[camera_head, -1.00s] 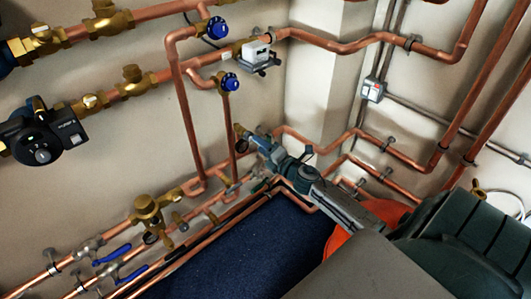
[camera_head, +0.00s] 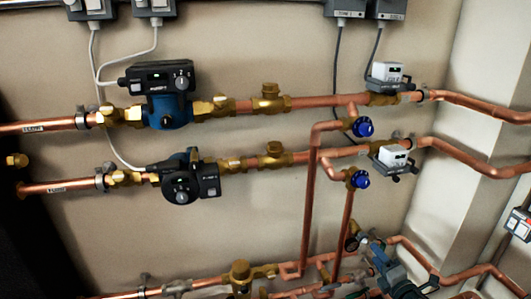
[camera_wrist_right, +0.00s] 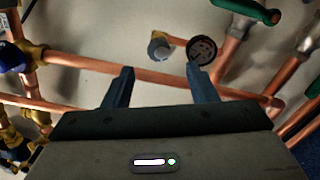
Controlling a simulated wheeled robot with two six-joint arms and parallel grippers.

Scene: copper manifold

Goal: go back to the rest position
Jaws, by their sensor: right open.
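My right gripper (camera_head: 372,246) shows at the bottom right of the head view, in front of the lower pipework and below the two blue-capped valves. In the right wrist view its two dark fingers (camera_wrist_right: 160,84) stand apart with nothing held between them. A copper pipe (camera_wrist_right: 80,70) runs across behind the fingers. A round dark part (camera_wrist_right: 203,48) shows just beyond the right fingertip; I cannot tell whether they touch. My left gripper is in neither view.
Two pumps, upper (camera_head: 168,95) and lower (camera_head: 186,180), sit on copper pipes along the wall. Blue-capped valves, upper (camera_head: 363,127) and lower (camera_head: 359,179), are above my right gripper. Pipes continue around the right corner. Green handles (camera_wrist_right: 247,11) show in the wrist view.

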